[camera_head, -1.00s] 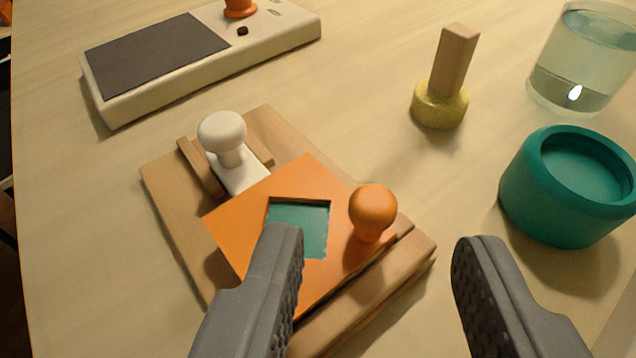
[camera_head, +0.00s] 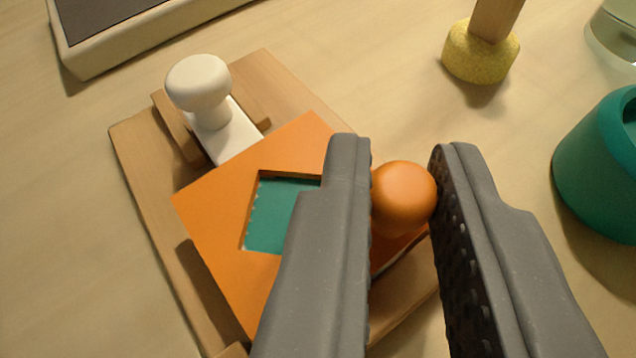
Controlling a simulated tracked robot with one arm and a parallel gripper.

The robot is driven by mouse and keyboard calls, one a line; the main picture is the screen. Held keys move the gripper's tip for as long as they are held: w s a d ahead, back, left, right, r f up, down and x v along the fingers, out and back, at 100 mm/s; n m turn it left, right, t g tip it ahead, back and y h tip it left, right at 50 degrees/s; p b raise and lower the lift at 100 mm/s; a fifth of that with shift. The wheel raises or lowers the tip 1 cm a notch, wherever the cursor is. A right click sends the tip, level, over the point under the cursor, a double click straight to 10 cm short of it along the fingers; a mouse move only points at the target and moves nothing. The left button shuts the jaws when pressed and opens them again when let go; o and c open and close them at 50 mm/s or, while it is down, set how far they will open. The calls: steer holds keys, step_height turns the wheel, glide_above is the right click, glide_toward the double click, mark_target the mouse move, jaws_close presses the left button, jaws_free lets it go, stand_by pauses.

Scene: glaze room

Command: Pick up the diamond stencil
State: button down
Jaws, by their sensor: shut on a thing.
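The diamond stencil is an orange square plate (camera_head: 215,205) with a square cut-out and a round orange knob (camera_head: 403,196). It lies on a wooden stand (camera_head: 140,150), and a teal surface shows through the cut-out. My gripper (camera_head: 398,165) is shut on the orange knob, one finger on each side of it. The left finger hides part of the plate and of the cut-out's right side. A white knobbed piece (camera_head: 222,125) sits on the stand behind the plate, between wooden rails.
A sponge with a wooden handle (camera_head: 480,52) stands at the back right. A teal pot (camera_head: 600,170) stands at the right edge. A clear glass (camera_head: 615,35) is partly seen at the top right. A pale device with a dark panel (camera_head: 75,55) lies at the top left.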

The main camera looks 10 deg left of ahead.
steer(key=shift+r, duration=0.15)
steer(key=shift+s+r, duration=0.1)
steer(key=shift+r, duration=1.7)
steer(key=s+a, duration=0.2)
steer(key=s, duration=0.2)
steer(key=s+a+b, duration=0.1)
steer(key=s+a, duration=0.1)
steer(key=s, duration=0.2)
steer(key=s+a, duration=0.2)
steer(key=s, duration=0.2)
steer(key=shift+s+r+b, duration=0.25)
steer(key=shift+r+b, duration=0.05)
steer(key=shift+r, duration=0.05)
steer(key=s+b, duration=0.1)
steer(key=b, duration=0.2)
steer(key=shift+s+a+r, duration=0.2)
steer(key=shift+s+a, duration=0.15)
steer(key=shift+a, duration=0.05)
